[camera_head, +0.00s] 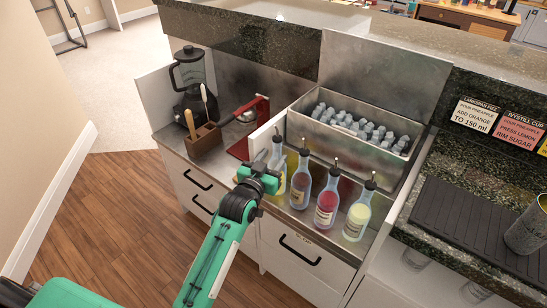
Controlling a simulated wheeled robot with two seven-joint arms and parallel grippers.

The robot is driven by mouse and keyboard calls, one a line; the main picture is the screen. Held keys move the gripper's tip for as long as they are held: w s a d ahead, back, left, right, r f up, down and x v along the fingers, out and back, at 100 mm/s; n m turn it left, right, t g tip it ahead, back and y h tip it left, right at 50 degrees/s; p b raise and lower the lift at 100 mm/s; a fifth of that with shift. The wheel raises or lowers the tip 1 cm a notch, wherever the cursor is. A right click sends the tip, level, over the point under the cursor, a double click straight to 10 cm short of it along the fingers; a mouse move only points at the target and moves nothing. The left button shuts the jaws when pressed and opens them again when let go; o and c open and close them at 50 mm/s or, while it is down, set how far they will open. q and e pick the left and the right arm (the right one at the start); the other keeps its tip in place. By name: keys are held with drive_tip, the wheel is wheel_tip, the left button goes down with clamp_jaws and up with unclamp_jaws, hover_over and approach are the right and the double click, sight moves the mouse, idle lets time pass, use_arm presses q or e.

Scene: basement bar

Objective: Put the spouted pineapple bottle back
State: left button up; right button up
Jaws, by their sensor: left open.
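Several spouted bottles stand in a row along the front of the metal counter. The leftmost bottle (277,151) has a yellowish lower part and is partly hidden by my left gripper (269,178). Next to it are an amber-brown bottle (300,184), a red bottle (327,201) and a pale yellow bottle (357,217). The labels are too small to read, so I cannot tell which one is pineapple. My left gripper is open, right at the leftmost bottle; whether it touches it is unclear. My right gripper is out of view.
A steel bin (350,143) of ice stands behind the bottles. A blender (192,82), a wooden tool caddy (204,141) and a red stand (252,130) are to the left. A black mat (470,222) and a metal cup (527,232) are on the right counter.

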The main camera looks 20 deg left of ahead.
use_arm(q)
drive_tip(key=s+a, duration=0.1)
drive_tip(key=s, duration=1)
drive_tip(key=s+f+g+y, duration=0.1)
drive_tip(key=s+f+g, duration=0.35)
drive_tip(key=f, duration=0.55)
drive_tip(key=s+f+g, duration=0.4)
drive_tip(key=s+f, duration=0.2)
drive_tip(key=f, duration=0.4)
drive_tip(key=s+f+g, duration=0.3)
drive_tip(key=s+f, duration=0.2)
drive_tip(key=s, duration=0.2)
drive_tip(key=s+f+g+y, duration=0.1)
drive_tip(key=s+f+g, duration=0.3)
drive_tip(key=s, duration=0.4)
drive_tip(key=shift+x, duration=0.85)
drive_tip(key=shift+s+f, duration=0.1)
drive_tip(key=shift+s, duration=0.1)
